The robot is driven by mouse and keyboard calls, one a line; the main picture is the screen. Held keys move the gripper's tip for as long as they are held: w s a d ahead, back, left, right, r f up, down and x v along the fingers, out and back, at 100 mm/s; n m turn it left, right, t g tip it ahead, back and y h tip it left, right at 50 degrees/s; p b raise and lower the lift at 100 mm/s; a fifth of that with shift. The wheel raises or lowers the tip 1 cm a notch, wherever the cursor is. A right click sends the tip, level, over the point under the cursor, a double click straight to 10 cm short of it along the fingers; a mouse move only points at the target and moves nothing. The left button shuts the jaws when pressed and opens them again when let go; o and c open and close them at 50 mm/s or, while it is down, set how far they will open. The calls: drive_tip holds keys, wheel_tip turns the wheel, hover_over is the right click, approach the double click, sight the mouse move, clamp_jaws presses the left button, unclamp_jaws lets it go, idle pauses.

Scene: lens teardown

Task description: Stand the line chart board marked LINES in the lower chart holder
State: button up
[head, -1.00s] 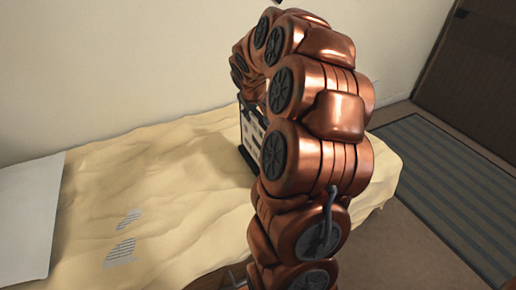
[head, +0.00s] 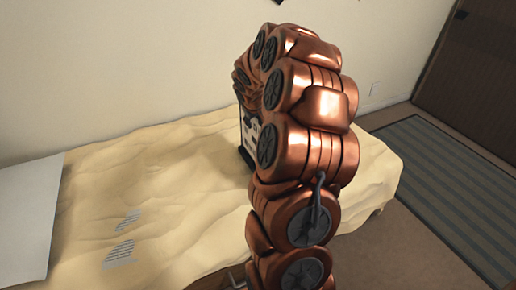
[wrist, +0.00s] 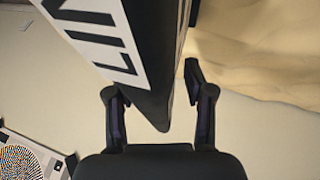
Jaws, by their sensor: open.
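The line chart board (wrist: 105,30) is close up in the wrist view, a white face with large black letters, of which "LIN" shows, and a dark edge. Its dark corner reaches down between the two fingers of my gripper (wrist: 153,92). The fingers are open, with a visible gap on each side of the corner. In the head view my arm hides the gripper. A pale, dark-marked panel with a dark foot (head: 246,135) stands partly behind my arm; I cannot tell whether it is the same board or a holder.
A white board with a round dotted pattern (wrist: 20,160) is at the wrist view's lower left. A sand-coloured rumpled surface (head: 190,190) carries two striped patches (head: 122,250). A pale panel (head: 28,215) is at the left. A striped mat (head: 430,180) lies on the floor at right.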

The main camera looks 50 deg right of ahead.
drive_tip(key=shift+f, duration=0.25)
idle(0.4)
clamp_jaws()
